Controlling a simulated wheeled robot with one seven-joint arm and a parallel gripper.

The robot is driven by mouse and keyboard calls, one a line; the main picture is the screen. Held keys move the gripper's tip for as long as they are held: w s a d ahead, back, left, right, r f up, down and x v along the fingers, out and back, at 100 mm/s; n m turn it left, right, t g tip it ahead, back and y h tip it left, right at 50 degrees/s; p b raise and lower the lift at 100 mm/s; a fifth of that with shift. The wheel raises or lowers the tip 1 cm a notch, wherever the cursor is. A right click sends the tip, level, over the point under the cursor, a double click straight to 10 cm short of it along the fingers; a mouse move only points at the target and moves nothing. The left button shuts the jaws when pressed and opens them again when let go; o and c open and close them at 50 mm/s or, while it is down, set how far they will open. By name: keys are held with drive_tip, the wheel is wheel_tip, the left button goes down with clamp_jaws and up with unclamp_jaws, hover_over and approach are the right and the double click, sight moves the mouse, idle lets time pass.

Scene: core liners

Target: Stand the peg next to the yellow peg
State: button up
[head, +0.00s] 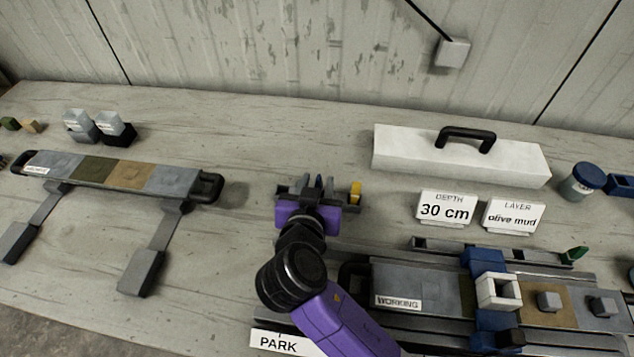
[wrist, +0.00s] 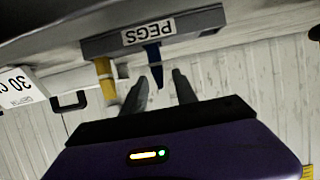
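A rack labelled PEGS (wrist: 205,25) shows upside down in the wrist view; in the head view the rack (head: 283,189) is partly behind my gripper. A yellow peg (wrist: 105,80) stands at one end of it, at the right in the head view (head: 355,191). A blue peg (wrist: 154,62) stands in the rack beside the yellow one, with a gap between. My gripper (wrist: 160,78) is open; its fingertips appear on either side of the blue peg, with visible gaps. In the head view my gripper (head: 319,186) is at the rack. A green peg-like piece (head: 575,254) lies at the right.
The core liner marked WORKING (head: 455,290) lies front right, with a blue and white fixture (head: 499,291). Another liner (head: 150,178) rests on stands at left. Depth (head: 446,209) and layer (head: 513,216) signs and a white handled box (head: 460,158) stand right of the rack.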

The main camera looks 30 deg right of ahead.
drive_tip(key=shift+r, duration=0.15)
drive_tip(key=v, duration=1.2)
drive_tip(key=shift+a+b, duration=0.1)
drive_tip(key=shift+b, duration=0.3)
drive_tip(key=shift+s, duration=0.1)
